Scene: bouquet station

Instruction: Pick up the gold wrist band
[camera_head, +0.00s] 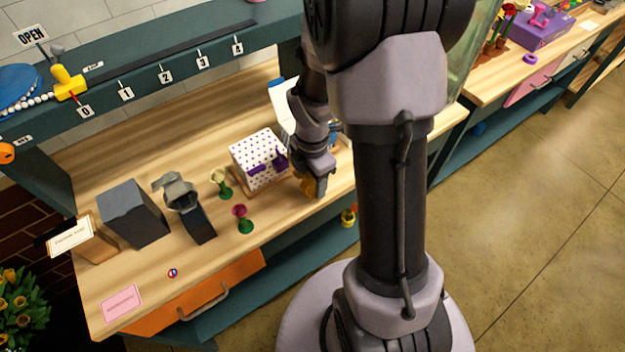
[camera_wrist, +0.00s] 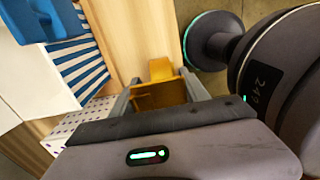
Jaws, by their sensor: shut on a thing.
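My gripper (camera_head: 314,188) is low over the right part of the wooden bench, close to its front edge. It is shut on the gold wrist band (camera_wrist: 158,95), which sits between the two fingers in the wrist view. My gripper also shows in the wrist view (camera_wrist: 160,92). In the head view only a small gold patch of the band (camera_head: 307,185) shows beside the fingers; the rest is hidden by my gripper. I cannot tell whether the band touches the bench.
A dotted white box with a purple ribbon (camera_head: 258,160) stands just left of my gripper. Two small flower stands (camera_head: 243,222), a black watch-like stand (camera_head: 190,210) and a dark grey block (camera_head: 135,214) are farther left. A blue-and-white striped thing (camera_wrist: 78,62) lies near the fingers.

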